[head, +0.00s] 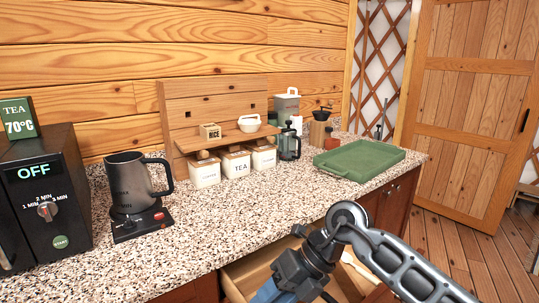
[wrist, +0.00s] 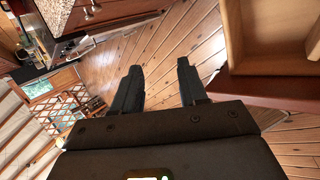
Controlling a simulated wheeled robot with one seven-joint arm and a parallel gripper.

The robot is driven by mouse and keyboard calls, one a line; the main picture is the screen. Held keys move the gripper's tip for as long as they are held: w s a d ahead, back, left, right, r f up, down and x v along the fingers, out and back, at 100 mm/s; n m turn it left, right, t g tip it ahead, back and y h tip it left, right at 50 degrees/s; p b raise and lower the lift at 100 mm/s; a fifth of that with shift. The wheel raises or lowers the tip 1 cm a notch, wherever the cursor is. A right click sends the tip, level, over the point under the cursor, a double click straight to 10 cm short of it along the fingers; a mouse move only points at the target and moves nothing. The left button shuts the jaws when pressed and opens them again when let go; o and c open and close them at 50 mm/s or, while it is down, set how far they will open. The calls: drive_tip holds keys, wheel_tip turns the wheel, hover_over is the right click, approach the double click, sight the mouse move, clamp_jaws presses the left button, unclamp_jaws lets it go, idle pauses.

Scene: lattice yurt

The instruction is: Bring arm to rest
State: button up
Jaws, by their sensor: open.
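My gripper (wrist: 158,85) shows in the wrist view with its two dark fingers apart and nothing between them. Beyond the fingers is the wooden floor (wrist: 150,50). In the head view my arm reaches in from the lower right and hangs in front of the counter edge, over an open drawer (head: 240,283). The fingertips are not clear in the head view. The open drawer also shows at the upper right of the wrist view (wrist: 275,65), to the right of my fingers.
The speckled counter (head: 240,215) holds a dark kettle (head: 130,182) on its base, an oven-like box (head: 45,195), white canisters (head: 237,162) under a wooden shelf, a French press (head: 289,143) and a green tray (head: 360,159). A wooden door (head: 470,120) stands at right, with clear floor before it.

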drive_tip(key=s+a+r+g+y, duration=0.1)
drive_tip(key=s+a+r+y, duration=0.1)
drive_tip(key=s+a+y, duration=0.5)
drive_tip(key=s+a+r+m+t+y+b, duration=0.3)
drive_tip(key=s+a+r+m+t+y, duration=0.2)
drive_tip(key=s+r+m+y, duration=0.3)
drive_tip(key=s+d+f+m+t+h+b, duration=0.1)
drive_tip(key=s+d+f+m+t+h, duration=0.3)
drive_tip(key=s+d+m+h, duration=0.3)
drive_tip(key=s+d+f+m+t+h+b, duration=0.2)
drive_tip(key=s+d+f+m+t+h, duration=0.2)
drive_tip(key=d+m, duration=1)
drive_tip(key=s+d+f+m+t+h+b, duration=0.2)
drive_tip(key=s+d+f+m+t+h, duration=0.2)
drive_tip(key=s+d+f+m+h, duration=0.4)
drive_tip(key=s+d+m+h, duration=0.3)
drive_tip(key=s+d+h, duration=0.1)
drive_tip(key=s, duration=0.2)
drive_tip(key=shift+s+t, duration=0.3)
drive_tip(key=shift+s, duration=0.1)
